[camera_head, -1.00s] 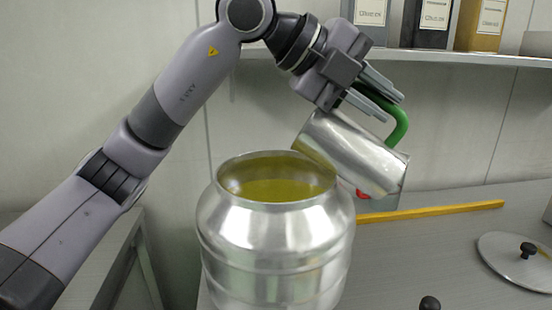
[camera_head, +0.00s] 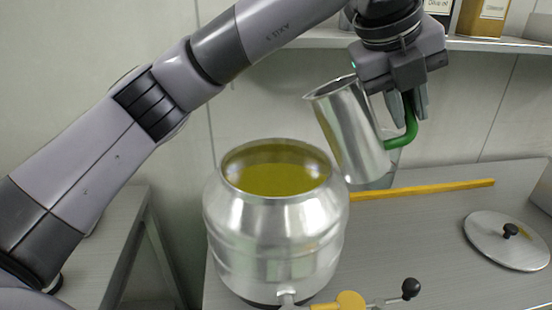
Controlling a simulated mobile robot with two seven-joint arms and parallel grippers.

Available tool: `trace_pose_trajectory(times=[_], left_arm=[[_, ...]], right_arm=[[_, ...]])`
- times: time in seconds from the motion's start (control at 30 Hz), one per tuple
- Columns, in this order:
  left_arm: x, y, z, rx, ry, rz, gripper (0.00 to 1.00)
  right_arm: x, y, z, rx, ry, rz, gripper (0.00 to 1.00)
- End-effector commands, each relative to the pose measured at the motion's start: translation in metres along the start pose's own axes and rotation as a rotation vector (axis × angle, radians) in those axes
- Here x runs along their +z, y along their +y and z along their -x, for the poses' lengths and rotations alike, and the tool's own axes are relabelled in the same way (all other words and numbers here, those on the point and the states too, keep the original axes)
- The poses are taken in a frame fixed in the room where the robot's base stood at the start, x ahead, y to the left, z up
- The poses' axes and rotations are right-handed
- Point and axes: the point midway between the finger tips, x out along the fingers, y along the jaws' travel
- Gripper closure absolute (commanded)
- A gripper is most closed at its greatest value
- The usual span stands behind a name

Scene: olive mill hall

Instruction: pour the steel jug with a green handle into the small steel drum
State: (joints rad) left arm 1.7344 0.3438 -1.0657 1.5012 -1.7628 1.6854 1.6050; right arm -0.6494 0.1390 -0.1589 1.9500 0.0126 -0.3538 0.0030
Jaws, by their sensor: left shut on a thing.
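The steel jug (camera_head: 350,132) with a green handle (camera_head: 408,130) hangs in the air to the right of the drum's mouth, tilted a little to the left with its open rim up. My left gripper (camera_head: 405,105) is shut on the green handle. The small steel drum (camera_head: 275,225) stands open on the worktop, with yellow-green oil inside near the rim. No stream shows between jug and drum. The jug's inside is mostly hidden. My right gripper is not in view.
A steel lid (camera_head: 490,250) with a black knob lies on the worktop at right. A yellow stick (camera_head: 430,190) lies behind the drum. A tap with a yellow part (camera_head: 350,301) is at the drum's front. A shelf (camera_head: 500,43) with boxes is above.

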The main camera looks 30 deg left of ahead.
Motion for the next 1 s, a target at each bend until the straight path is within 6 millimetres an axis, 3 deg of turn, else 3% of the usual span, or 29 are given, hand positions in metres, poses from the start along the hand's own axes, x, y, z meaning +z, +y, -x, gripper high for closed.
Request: trace_pose_trajectory(times=[0.2, 0.53, 1.0], left_arm=[[-0.011, -0.006, -0.021, 0.153, -0.034, -0.067, 1.0], [-0.013, -0.02, -0.019, 0.316, -0.065, -0.133, 1.0], [-0.016, -0.022, -0.027, 0.465, -0.094, -0.193, 1.0]], right_arm=[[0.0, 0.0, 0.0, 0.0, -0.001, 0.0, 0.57], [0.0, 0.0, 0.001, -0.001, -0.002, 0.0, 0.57], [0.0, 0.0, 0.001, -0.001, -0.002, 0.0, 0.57]])
